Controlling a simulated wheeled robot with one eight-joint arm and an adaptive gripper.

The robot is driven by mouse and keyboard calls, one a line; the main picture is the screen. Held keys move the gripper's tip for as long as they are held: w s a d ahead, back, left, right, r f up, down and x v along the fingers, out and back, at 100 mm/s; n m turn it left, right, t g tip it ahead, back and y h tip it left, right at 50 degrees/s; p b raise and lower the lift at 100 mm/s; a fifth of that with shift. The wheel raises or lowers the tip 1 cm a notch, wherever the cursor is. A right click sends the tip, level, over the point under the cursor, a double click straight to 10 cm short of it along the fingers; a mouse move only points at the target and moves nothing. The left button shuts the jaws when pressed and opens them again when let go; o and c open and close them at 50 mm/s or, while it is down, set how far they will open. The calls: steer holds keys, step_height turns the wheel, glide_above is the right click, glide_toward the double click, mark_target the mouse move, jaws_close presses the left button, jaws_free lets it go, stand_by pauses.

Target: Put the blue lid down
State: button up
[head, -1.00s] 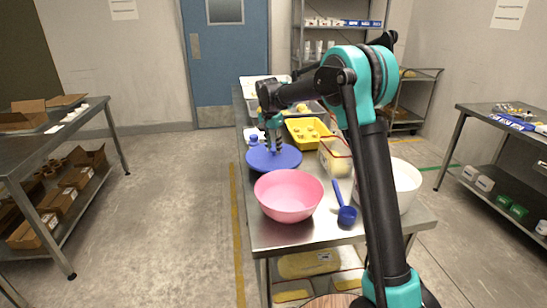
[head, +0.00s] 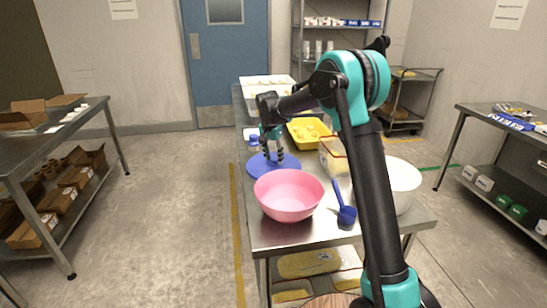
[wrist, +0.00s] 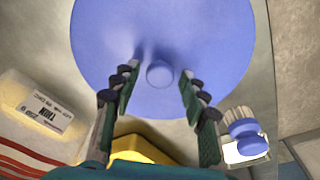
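The blue lid (head: 257,169) is a round disc with a small knob in its middle. In the head view it lies flat, seemingly on the steel table, just behind the pink bowl (head: 289,196), which hides part of its near edge. In the wrist view the lid (wrist: 105,35) fills the upper middle, with its knob (wrist: 159,73) between my fingers. My gripper (head: 273,158) points down over the lid. Its fingers stand apart on either side of the knob, with visible gaps, in the wrist view (wrist: 159,72).
A yellow tray (head: 308,133) is further back. A labelled pale package (head: 333,157), a blue scoop (head: 346,213) and a white tub (head: 405,184) are to the right. The table's left edge is close to the lid.

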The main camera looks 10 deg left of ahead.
mark_target(271, 167)
steer(key=shift+r, duration=0.15)
step_height(271, 167, up, 12)
steer(key=s, duration=0.1)
steer(key=shift+s+a, duration=0.3)
steer(key=shift+a, duration=0.15)
stand_by(0.4)
